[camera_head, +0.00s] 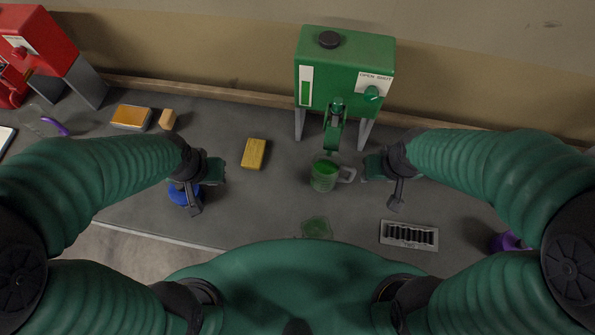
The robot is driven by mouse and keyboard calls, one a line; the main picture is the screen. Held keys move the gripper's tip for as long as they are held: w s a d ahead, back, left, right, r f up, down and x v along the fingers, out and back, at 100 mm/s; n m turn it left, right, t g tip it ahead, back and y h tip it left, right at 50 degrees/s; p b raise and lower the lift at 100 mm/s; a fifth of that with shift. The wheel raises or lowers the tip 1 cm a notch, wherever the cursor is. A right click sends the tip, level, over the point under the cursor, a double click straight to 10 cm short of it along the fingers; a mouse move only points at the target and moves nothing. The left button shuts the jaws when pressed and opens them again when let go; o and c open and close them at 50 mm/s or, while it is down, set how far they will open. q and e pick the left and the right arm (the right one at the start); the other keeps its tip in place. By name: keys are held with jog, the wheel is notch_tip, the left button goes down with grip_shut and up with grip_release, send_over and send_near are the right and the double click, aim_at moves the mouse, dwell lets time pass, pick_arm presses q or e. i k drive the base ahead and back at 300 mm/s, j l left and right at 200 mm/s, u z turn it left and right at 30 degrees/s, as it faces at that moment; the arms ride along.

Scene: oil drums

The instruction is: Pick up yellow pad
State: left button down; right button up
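A yellow pad (254,153), a small rectangular block, lies flat on the grey counter left of the green dispenser. My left gripper (207,190) is to the left of this pad and a little nearer to me, apart from it. Its two jaws are spread, with nothing between them that I can make out. My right gripper (386,186) is farther off, to the right of a green mug. Its jaws are also spread and look empty.
A blue round object (182,195) is partly hidden by my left gripper. The green mug (324,175) stands under the green dispenser (344,75). An orange-topped tray (131,117) and tan block (168,119) lie back left. A grey slotted tray (409,235) sits front right.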

aim_at(255, 150)
jog(key=k+z, duration=0.3)
jog(key=k+l+z, duration=0.25)
jog(key=j+z, duration=0.25)
jog(key=j, duration=0.2)
jog(key=k+j+z, duration=0.15)
jog(key=j+z, duration=0.15)
jog(key=k+j+z, duration=0.1)
jog(key=j+z, duration=0.15)
jog(key=j, duration=0.3)
jog(key=k+j+z, duration=0.25)
jog(key=i+j, duration=0.15)
jog(key=j, duration=0.15)
jog(key=i+j, duration=0.2)
jog(key=j, duration=0.15)
